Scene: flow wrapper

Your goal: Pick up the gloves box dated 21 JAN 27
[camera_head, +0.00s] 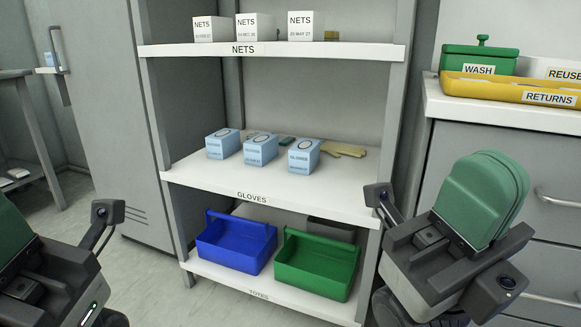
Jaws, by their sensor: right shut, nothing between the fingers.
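Three light blue gloves boxes stand in a row on the middle shelf (215,186) labelled GLOVES: a left box (222,144), a middle box (260,150) and a right box (303,156). Each has small dark print on its front, too small to read, so I cannot tell which is dated 21 JAN 27. My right gripper (490,190), with green fingers, is shut and empty at the lower right, in front of the drawers and apart from the boxes. My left gripper (12,240) is cut off by the left edge; its fingers are mostly out of view.
Behind the boxes lie a beige glove (344,150) and a small dark green item (286,141). White NETS boxes (254,27) stand above. A blue tote (237,243) and a green tote (316,266) sit below. Shelf posts (388,110) flank the shelves. A yellow RETURNS tray (500,88) tops the drawers.

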